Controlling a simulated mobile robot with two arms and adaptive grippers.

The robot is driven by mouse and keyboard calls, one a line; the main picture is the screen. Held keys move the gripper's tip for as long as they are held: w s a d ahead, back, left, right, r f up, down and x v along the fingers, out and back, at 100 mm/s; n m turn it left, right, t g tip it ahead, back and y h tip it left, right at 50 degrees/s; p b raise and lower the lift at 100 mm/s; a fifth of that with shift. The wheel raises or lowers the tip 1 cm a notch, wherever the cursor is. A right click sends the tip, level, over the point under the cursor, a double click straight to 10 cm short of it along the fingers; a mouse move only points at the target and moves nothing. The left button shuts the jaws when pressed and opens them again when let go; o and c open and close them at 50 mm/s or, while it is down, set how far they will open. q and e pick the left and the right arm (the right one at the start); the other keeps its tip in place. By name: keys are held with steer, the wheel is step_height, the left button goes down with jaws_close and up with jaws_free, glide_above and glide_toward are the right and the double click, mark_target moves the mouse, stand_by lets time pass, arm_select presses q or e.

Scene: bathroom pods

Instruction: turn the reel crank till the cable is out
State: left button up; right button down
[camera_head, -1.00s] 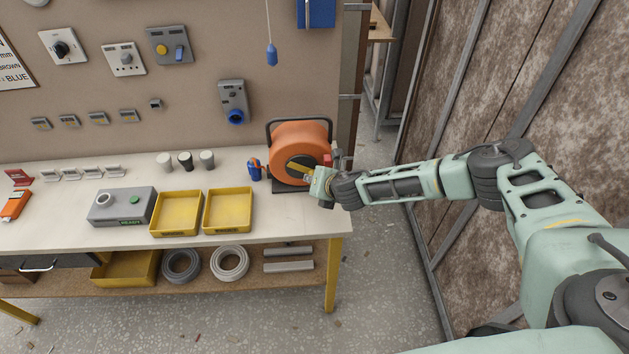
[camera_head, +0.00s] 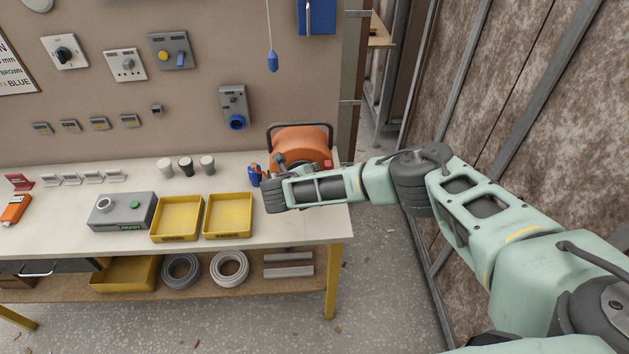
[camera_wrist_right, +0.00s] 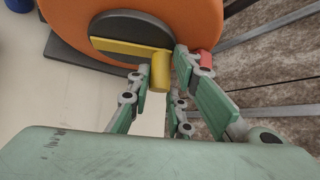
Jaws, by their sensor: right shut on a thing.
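The orange cable reel (camera_head: 300,140) stands upright on the right end of the bench under a black frame handle. In the right wrist view the reel's orange face (camera_wrist_right: 215,22) fills the top, with a dark hub and a yellow crank arm (camera_wrist_right: 118,48). The crank's yellow knob (camera_wrist_right: 160,72) points toward the camera. My right gripper (camera_wrist_right: 161,80) is shut on this knob, with fingers either side. In the head view my right arm hides the crank and most of the gripper. A small blue item (camera_head: 254,176) stands just left of the reel. My left gripper is out of view.
A wall socket (camera_head: 234,106) hangs above.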

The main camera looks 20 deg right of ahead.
steer(key=shift+w+a+r+n+t+h+b, duration=0.25)
steer(key=shift+a+n+h+b, duration=0.35)
steer(key=shift+n+h+b, duration=1.5)
steer(key=shift+a+f+n+t+h+b, duration=0.3)
steer(key=shift+a+n+h+b, duration=0.7)
steer(key=shift+b, duration=2.05)
steer(key=shift+w+a+r+n+t+h+b, duration=0.15)
steer(key=shift+n+t+h+b, duration=0.2)
steer(key=shift+n+h+b, duration=1.35)
steer(key=shift+m+h+b, duration=0.3)
steer(key=shift+m+b, duration=0.2)
steer(key=shift+b, duration=0.4)
steer(key=c, duration=1.7)
jaws_free()
steer(key=shift+w+d, duration=0.1)
steer(key=shift+r, duration=0.2)
